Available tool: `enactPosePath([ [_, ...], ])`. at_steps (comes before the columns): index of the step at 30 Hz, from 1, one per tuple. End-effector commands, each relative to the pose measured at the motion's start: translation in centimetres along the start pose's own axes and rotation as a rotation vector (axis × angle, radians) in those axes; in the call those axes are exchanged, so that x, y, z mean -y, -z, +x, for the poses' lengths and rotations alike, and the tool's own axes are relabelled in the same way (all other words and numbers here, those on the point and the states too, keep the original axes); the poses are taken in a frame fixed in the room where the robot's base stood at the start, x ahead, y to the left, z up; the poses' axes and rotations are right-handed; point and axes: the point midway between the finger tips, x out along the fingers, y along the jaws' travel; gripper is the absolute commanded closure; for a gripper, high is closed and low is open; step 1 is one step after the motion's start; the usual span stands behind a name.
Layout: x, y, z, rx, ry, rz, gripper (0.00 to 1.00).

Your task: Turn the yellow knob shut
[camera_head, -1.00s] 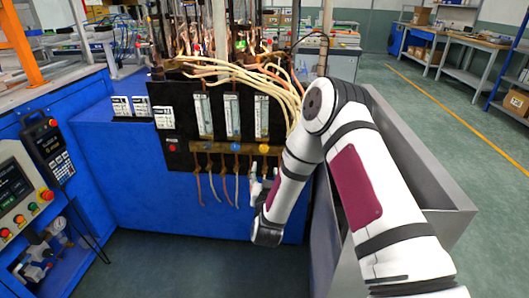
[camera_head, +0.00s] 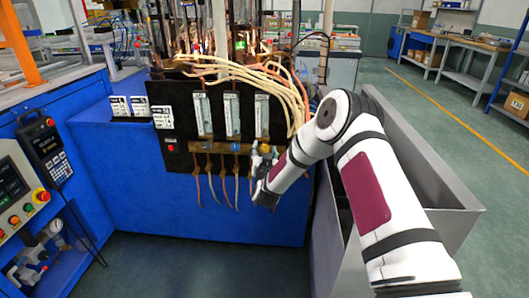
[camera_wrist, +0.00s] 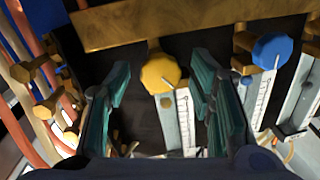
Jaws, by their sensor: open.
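The yellow knob (camera_wrist: 160,73) is on a brass-coloured manifold in the wrist view. In the head view it shows small at the panel's lower right (camera_head: 265,148), close to my gripper (camera_head: 260,158). In the wrist view my gripper (camera_wrist: 160,80) is open, with one teal-padded finger on each side of the knob. A gap shows between the knob and each finger. Whether the fingertips reach the knob's depth is hard to tell.
A blue knob (camera_wrist: 272,50) is just right of the right finger. Brass fittings and orange hoses (camera_wrist: 45,85) lie to the left. Glass flow meters (camera_head: 232,115) stand on the black panel. A grey metal bin (camera_head: 425,160) stands right of the panel.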

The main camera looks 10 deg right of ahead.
Motion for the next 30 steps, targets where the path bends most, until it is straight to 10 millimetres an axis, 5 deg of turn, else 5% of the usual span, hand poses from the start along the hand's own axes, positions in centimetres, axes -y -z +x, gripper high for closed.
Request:
enactPosePath([
  [8, 0.01, 0.0, 0.09, 0.0, 0.0, 0.0, 0.53],
  [14, 0.01, -0.01, 0.08, 0.0, 0.0, 0.0, 0.98],
  [30, -0.06, -0.21, 0.1, -0.014, 0.002, 0.139, 0.99],
])
